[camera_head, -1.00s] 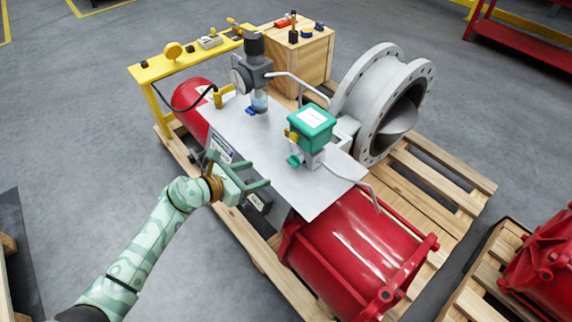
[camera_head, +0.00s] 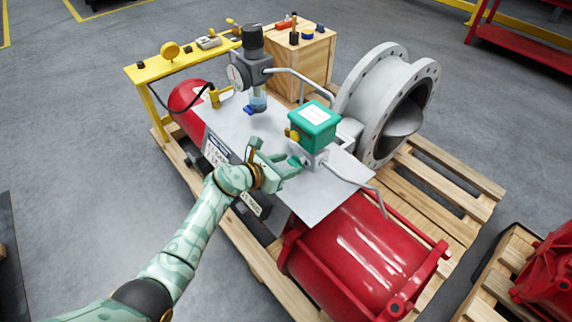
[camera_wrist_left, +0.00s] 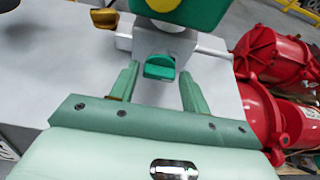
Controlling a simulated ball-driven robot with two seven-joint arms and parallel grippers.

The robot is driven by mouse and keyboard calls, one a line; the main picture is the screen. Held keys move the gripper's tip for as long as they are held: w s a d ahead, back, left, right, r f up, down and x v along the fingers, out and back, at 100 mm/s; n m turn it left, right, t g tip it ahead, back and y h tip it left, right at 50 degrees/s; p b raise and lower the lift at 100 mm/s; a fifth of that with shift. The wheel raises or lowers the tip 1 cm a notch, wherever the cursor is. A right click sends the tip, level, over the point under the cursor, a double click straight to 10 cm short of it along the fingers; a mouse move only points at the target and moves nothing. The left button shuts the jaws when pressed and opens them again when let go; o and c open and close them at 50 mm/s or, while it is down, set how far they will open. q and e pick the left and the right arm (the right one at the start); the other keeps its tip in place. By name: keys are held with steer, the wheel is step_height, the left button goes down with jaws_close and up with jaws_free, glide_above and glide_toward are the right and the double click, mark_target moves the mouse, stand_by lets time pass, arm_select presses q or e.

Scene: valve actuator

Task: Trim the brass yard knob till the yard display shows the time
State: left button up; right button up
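A green-topped box (camera_head: 313,123) stands on the grey plate, with a brass-coloured knob (camera_head: 291,134) on its left side. That knob also shows in the left wrist view (camera_wrist_left: 104,18) at the upper left. A green knob (camera_wrist_left: 160,67) sits low on the box's front. My left gripper (camera_head: 281,160) is open in front of the box; in the left wrist view its fingers stand either side of the green knob, with gaps between. I cannot tell which part is the yard display or read any time. My right gripper is not in view.
A grey regulator (camera_head: 253,62) with a round gauge stands behind, left of the box. A bent metal pipe (camera_head: 350,180) runs right of the box. A red cylinder (camera_head: 350,250) lies in front. A yellow bench (camera_head: 150,70) and wooden crate (camera_head: 315,58) stand at the back.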

arm_select(q)
steer(key=c, duration=0.6)
steer(key=shift+w+a+f+n+g+h+b, duration=0.1)
steer(key=shift+a+n+g+h+b, duration=0.1)
steer(key=shift+n, duration=0.25)
steer(key=shift+w+a+f+n+g+h+b, duration=0.1)
steer(key=shift+n+g+h, duration=0.1)
steer(key=shift+n, duration=0.25)
steer(key=shift+f+n+g+h+b, duration=0.15)
steer(key=shift+n+g+h+b, duration=0.35)
steer(key=shift+n+h+b, duration=0.55)
steer(key=shift+w+a+n+y, duration=0.1)
steer(key=shift+n+y, duration=0.15)
steer(key=shift+n, duration=0.1)
steer(key=o, duration=1)
